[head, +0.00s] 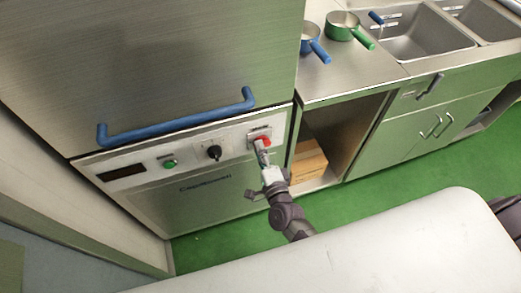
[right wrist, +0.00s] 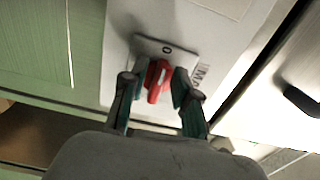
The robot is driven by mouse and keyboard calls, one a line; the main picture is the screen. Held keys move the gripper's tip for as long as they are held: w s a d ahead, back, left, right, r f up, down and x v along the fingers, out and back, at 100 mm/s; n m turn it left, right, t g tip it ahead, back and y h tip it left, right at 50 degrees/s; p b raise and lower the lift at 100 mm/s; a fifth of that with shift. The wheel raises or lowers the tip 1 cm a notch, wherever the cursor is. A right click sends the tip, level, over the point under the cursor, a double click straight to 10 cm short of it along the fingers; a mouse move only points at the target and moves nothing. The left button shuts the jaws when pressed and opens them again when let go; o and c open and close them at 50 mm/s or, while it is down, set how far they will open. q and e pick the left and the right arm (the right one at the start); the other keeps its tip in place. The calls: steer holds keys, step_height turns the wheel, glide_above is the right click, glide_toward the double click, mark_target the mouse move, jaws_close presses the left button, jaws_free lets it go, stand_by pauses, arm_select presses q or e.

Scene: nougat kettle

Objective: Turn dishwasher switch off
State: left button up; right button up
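The dishwasher's red rotary switch (head: 264,140) sits at the right end of the front control panel (head: 190,155). In the right wrist view the red switch (right wrist: 158,80) is on a small grey plate with a "0" mark above it, and its handle is slightly tilted. My right gripper (head: 262,152) is at the switch. In the right wrist view my right gripper (right wrist: 157,88) has its two fingers apart, one on each side of the switch, with small gaps visible. My left gripper is not in view.
The panel also has a black knob (head: 214,152), a green button (head: 170,164) and a dark display (head: 122,171). A blue door handle (head: 178,123) runs above it. A cardboard box (head: 308,160) stands in the open shelf to the right. Pans (head: 342,25) stand on the counter.

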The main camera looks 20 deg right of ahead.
stand_by(0.3)
steer(key=s, duration=1.2)
steer(key=shift+d, duration=0.25)
steer(key=s+f+n+g+y, duration=0.1)
steer(key=s+f+n+g, duration=0.2)
steer(key=f, duration=0.5)
steer(key=s+f+n+g, duration=0.2)
steer(key=f+n, duration=0.2)
steer(key=f, duration=0.3)
steer(key=s+f+n+g+y, duration=0.1)
steer(key=s+f+n+g, duration=0.2)
steer(key=f, duration=0.5)
steer(key=s+d+f+n+g+h, duration=0.1)
steer(key=s+d+f+n+g, duration=0.2)
steer(key=s+f, duration=0.2)
steer(key=s+d+f+n+g, duration=0.3)
steer(key=s+f, duration=0.2)
steer(key=s, duration=0.4)
steer(key=s+d+f+n+g+h, duration=0.1)
steer(key=s+d+f+n+g, duration=0.2)
steer(key=s+f, duration=0.3)
steer(key=shift+s+d+f+n+h, duration=0.15)
steer(key=shift+s+n, duration=0.1)
steer(key=shift+s, duration=0.3)
steer(key=shift+s+d+r+n+h, duration=0.15)
steer(key=shift+s+n, duration=0.1)
steer(key=shift+s, duration=0.25)
steer(key=shift+a, duration=0.1)
